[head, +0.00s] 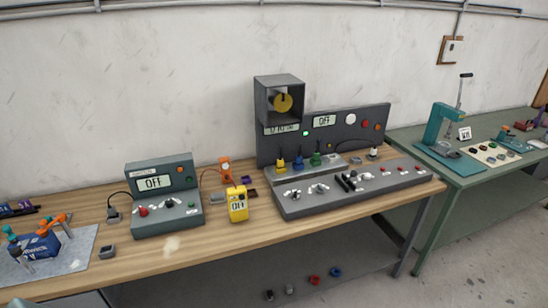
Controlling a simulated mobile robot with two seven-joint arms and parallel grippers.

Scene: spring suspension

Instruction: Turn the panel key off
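A large dark grey control panel (350,138) stands at the back of the wooden bench. Its display (324,121) reads OFF. Its sloped lower console (345,196) carries several small knobs or switches, including one at its left end (295,194) and one beside it (319,188). Which of these is the key, and how it is turned, is too small to tell. A smaller grey box (165,195) to the left also has a display (153,183) reading OFF and a dark knob (169,203). Neither of my grippers is in view.
A yellow meter (237,203) stands between the two units, with an orange device (225,169) behind it. A blue box (36,245) sits on a grey mat at the left. A green table (460,178) with a teal press (437,126) stands right. The bench's front strip is mostly clear.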

